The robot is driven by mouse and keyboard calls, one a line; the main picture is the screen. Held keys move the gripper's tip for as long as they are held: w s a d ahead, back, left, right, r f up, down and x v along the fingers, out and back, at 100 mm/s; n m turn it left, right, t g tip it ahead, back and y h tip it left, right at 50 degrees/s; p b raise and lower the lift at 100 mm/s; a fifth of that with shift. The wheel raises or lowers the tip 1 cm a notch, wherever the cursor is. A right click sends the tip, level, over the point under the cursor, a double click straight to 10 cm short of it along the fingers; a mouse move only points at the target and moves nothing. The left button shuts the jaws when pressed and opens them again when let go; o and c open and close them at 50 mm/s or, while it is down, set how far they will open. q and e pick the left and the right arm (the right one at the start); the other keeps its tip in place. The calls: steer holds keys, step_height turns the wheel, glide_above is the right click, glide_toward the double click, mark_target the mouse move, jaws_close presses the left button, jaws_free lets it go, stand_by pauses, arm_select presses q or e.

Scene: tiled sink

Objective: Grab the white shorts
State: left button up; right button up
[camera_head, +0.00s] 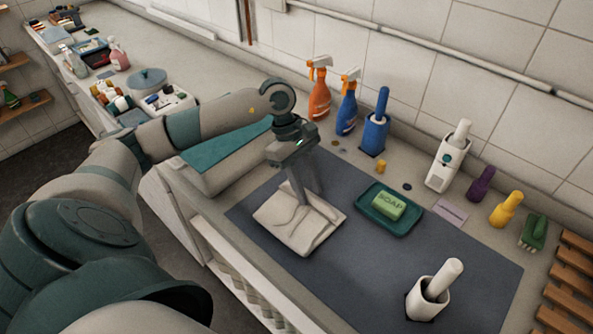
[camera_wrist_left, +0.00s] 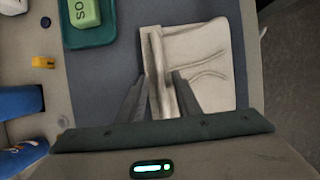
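The white shorts (camera_head: 299,222) lie folded, with soft creases, on the dark grey mat at the front left of the counter. They also show in the left wrist view (camera_wrist_left: 205,60), with a raised band along their left side. My left gripper (camera_head: 303,203) points down over the shorts, its fingertips at the cloth. In the left wrist view the two fingers (camera_wrist_left: 160,76) stand apart on either side of the raised band. I cannot tell whether they press on it. The cloth under the fingertips is partly hidden. My right gripper is not in view.
A green soap bar (camera_head: 389,206) lies in a dark green tray (camera_head: 371,222) right of the shorts. A white holder (camera_head: 428,299) stands at the mat's front. Orange (camera_head: 319,98) and blue (camera_head: 347,112) spray bottles stand by the wall. The mat (camera_head: 350,272) is bare between shorts and holder.

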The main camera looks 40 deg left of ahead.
arm_select(q)
steer(key=shift+c, duration=0.5)
jaws_close()
steer(key=shift+r, duration=0.15)
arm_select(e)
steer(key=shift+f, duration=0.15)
